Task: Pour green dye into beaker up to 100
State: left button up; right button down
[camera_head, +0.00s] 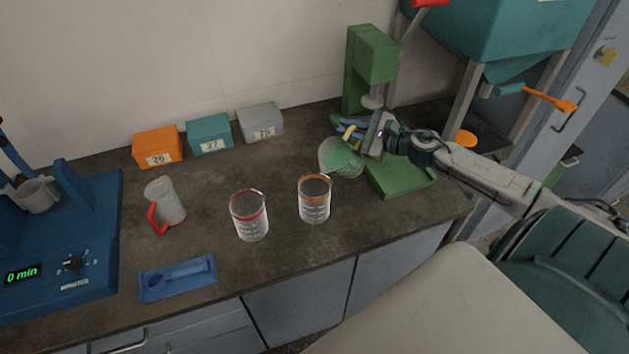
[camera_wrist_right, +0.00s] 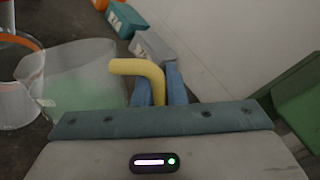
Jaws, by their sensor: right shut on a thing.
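My right gripper (camera_head: 352,134) is shut on the yellow handle of a clear jug (camera_head: 341,160) with green dye in it. In the right wrist view the yellow handle (camera_wrist_right: 148,76) sits between the blue fingers (camera_wrist_right: 160,88), with the jug (camera_wrist_right: 85,80) to their left. The jug is just right of and behind the orange-banded beaker (camera_head: 314,201) and looks tilted. That beaker (camera_wrist_right: 14,88) shows at the left of the wrist view. It looks empty, and no green stream is visible. A red-banded beaker (camera_head: 249,217) stands to its left, also clear. My left gripper is out of view.
A green stand (camera_head: 395,180) is close to the right gripper. A red-handled jug (camera_head: 166,204), a blue tray (camera_head: 178,280) and a blue timer machine (camera_head: 60,250) are at left. Orange (camera_head: 157,144), teal (camera_head: 209,133) and grey (camera_head: 260,122) boxes line the wall.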

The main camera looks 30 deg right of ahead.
jog(key=shift+r, duration=0.15)
jog(key=shift+a+r+p, duration=0.2)
jog(key=shift+a+p, duration=0.05)
jog(key=shift+p, duration=0.1)
jog(key=shift+r+n+p, duration=0.1)
jog(key=shift+n+p, duration=0.2)
jog(key=shift+p, duration=0.05)
jog(key=shift+a+r, duration=0.1)
jog(key=shift+s+a+r+p, duration=0.1)
jog(key=shift+p, duration=0.25)
jog(key=shift+r+n+p, duration=0.15)
jog(key=shift+n+p, duration=0.15)
jog(key=shift+p, duration=0.15)
jog(key=shift+a+r+p, duration=0.15)
jog(key=shift+p, duration=0.15)
jog(key=shift+p, duration=0.35)
